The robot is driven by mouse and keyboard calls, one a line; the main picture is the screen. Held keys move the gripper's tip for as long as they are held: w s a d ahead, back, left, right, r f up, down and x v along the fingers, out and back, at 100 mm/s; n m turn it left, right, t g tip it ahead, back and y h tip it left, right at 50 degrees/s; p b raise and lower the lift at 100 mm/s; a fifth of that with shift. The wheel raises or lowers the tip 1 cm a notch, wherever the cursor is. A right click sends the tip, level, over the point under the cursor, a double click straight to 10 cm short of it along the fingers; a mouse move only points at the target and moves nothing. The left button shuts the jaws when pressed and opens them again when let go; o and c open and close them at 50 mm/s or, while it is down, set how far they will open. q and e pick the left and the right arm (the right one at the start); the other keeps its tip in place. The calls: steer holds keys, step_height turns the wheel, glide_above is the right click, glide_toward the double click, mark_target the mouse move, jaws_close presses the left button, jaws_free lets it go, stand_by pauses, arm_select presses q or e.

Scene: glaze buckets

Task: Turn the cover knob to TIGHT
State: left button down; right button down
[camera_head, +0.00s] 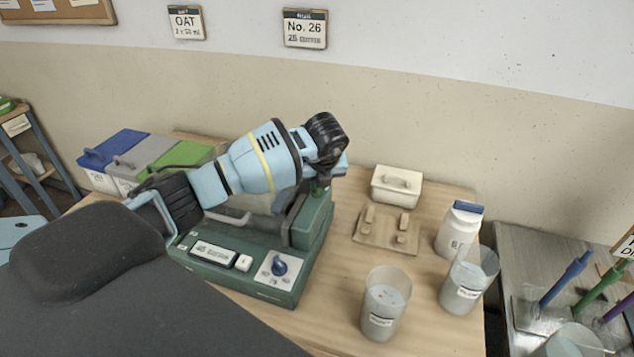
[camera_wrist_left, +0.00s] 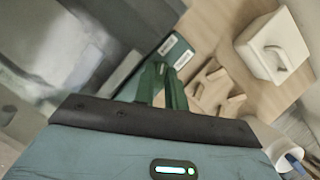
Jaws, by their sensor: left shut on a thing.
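The green machine (camera_head: 262,292) stands on the wooden table. A blue knob (camera_head: 279,266) sits on the white plate at its front right; its small labels are too blurred to read, so I cannot tell its setting. My left gripper (camera_head: 319,187) is above the machine's back right, away from this blue knob. My arm hides part of the machine's top and the fingertips show poorly. My right gripper is out of view.
Blue, grey and green lidded bins (camera_head: 112,150) stand behind left. To the right are a white lidded box (camera_head: 396,187), a wooden rack (camera_head: 386,236), a white jar (camera_head: 460,232) and two clear cups (camera_head: 384,305). Table between machine and cups is clear.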

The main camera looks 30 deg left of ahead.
arm_select(q)
steer(key=m+h, duration=0.1)
steer(key=m, duration=0.2)
steer(key=m+t, duration=0.1)
steer(key=m, duration=0.1)
steer(key=shift+s+a+m+h, duration=0.1)
steer(key=shift+m+h, duration=0.3)
stand_by(0.4)
steer(key=c, duration=1.4)
jaws_free()
steer(key=shift+c, duration=0.2)
steer(key=shift+a+r, duration=0.1)
steer(key=shift+a, duration=0.15)
